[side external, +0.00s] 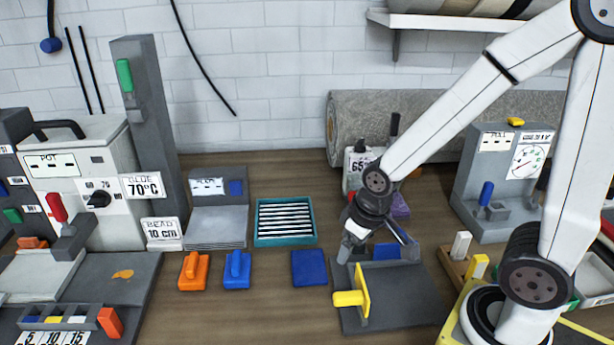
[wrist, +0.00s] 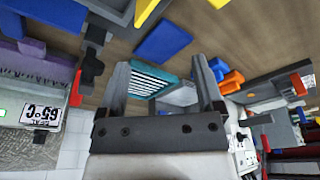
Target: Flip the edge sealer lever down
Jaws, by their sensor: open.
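The edge sealer is a pale box (side external: 352,180) with a "65" label, at the back behind my gripper in the side view. A black lever (side external: 394,124) stands upright above its right side. In the wrist view the sealer's pale face (wrist: 12,108) is upside down at the left, its label reading 65 °C. A red piece (wrist: 75,88) and a black part (wrist: 92,64) show beside it. My gripper (side external: 346,258) is open and empty, in front of the sealer and apart from it; both fingers show in the wrist view (wrist: 162,80). My wrist partly hides the sealer.
A dark fixture with a yellow handle (side external: 350,298) stands below my gripper. A blue pad (side external: 309,268) and a teal slotted tray (side external: 259,237) lie left. A purple block (side external: 401,207) sits by the sealer, and a rolled grey rug (side external: 430,110) lies behind. A gauge machine (side external: 490,180) stands right.

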